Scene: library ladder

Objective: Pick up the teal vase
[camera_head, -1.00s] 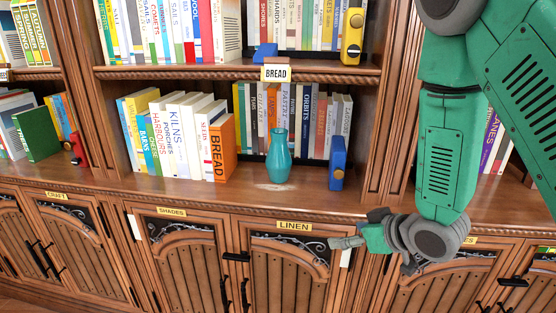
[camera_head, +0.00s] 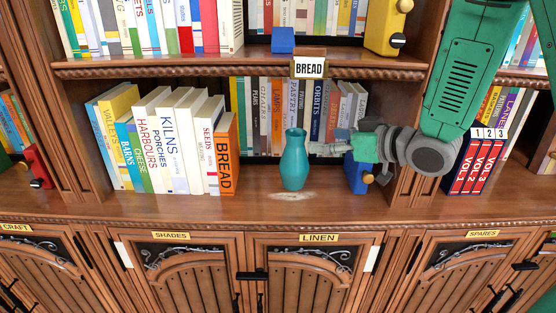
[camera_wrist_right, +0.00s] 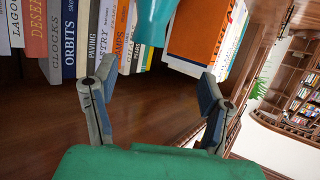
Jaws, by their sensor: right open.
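The teal vase (camera_head: 294,165) stands upright on the lower shelf, between the orange BREAD book and a blue object. My right gripper (camera_head: 328,145) reaches in from the right, just right of the vase's upper part and apart from it. In the wrist view my right gripper (camera_wrist_right: 156,78) is open and empty. Part of the vase (camera_wrist_right: 153,20) shows at the top edge there, beyond the gap between the fingers; the rest of it is cut off. My left gripper is not in view.
The orange BREAD book (camera_head: 227,155) ends the row on the left. A board with a BREAD label (camera_head: 309,68) runs above. Bare shelf (camera_head: 262,203) lies in front of the vase.

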